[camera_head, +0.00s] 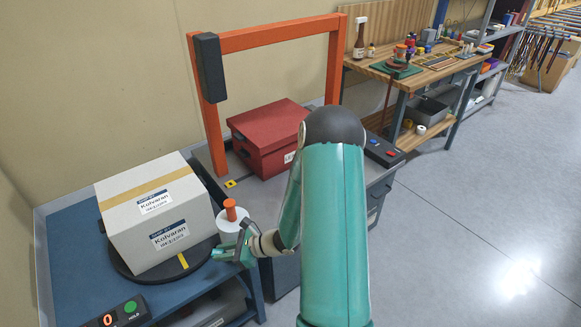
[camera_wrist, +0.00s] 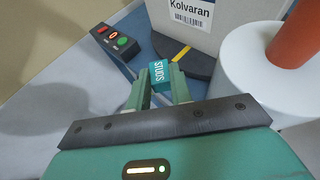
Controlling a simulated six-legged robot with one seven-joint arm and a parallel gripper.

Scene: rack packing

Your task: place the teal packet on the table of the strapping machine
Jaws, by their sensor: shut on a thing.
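The teal packet (camera_wrist: 160,72), marked STUDS, sits between my gripper's fingertips in the wrist view. My gripper (camera_wrist: 158,88) is shut on it. In the head view my gripper (camera_head: 232,252) is at the right edge of the blue bench, beside the black turntable; the packet cannot be told apart from the fingers there. The strapping machine (camera_head: 270,38) is an orange arch with a dark box on its left post, behind my gripper. Its grey table (camera_head: 242,194) holds a red lidded box (camera_head: 270,137), and my arm hides part of the table.
A white Kolvaran carton (camera_head: 150,215) stands on the black turntable (camera_head: 190,262). A white roll with an orange core (camera_head: 231,222) stands close to my gripper. A button box (camera_head: 120,315) is at the bench front. A cluttered wooden workbench (camera_head: 440,65) is at the back right.

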